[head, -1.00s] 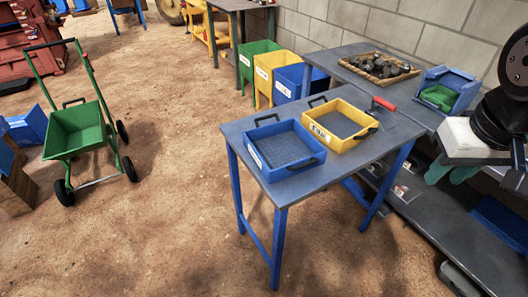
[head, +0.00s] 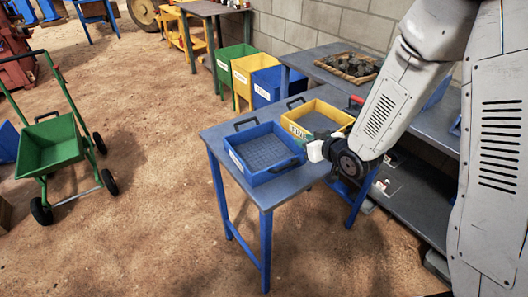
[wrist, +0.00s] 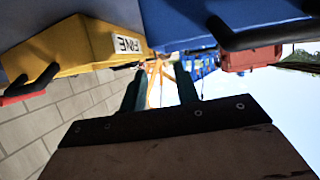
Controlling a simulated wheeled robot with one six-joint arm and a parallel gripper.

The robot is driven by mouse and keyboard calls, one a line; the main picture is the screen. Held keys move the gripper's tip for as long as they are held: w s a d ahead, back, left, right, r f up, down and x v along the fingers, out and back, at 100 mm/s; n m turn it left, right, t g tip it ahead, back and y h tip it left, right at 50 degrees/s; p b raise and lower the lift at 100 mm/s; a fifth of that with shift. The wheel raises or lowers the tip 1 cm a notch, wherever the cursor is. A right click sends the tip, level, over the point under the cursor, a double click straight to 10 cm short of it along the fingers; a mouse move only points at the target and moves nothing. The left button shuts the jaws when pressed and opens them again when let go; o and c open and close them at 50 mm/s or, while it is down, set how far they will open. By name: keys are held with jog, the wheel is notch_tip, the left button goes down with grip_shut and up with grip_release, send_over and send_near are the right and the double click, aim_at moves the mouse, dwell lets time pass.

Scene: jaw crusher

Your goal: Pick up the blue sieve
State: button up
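The blue sieve (head: 264,156) is a square blue tray with a mesh floor and black handles. It stands flat at the front of the blue-legged table (head: 290,190). In the wrist view the blue sieve (wrist: 225,14) fills the upper right, with a black handle in front of it. My gripper (head: 301,134) is beside the blue sieve's right edge, in front of the yellow sieve. In the wrist view my gripper (wrist: 160,85) has its two dark green fingers apart, with nothing between them. I cannot tell whether it touches either sieve.
The yellow sieve (head: 330,105), labelled FINE in the wrist view (wrist: 90,42), stands close behind and right of the blue one. A tray of dark rocks (head: 354,67) sits on the bench behind. Green, yellow and blue bins stand behind the table. A green cart (head: 52,146) is left.

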jog(key=shift+w+a+f, duration=0.1)
jog(key=shift+a+f, duration=0.15)
jog(key=x, duration=0.7)
jog(key=shift+w, duration=0.3)
grip_shut()
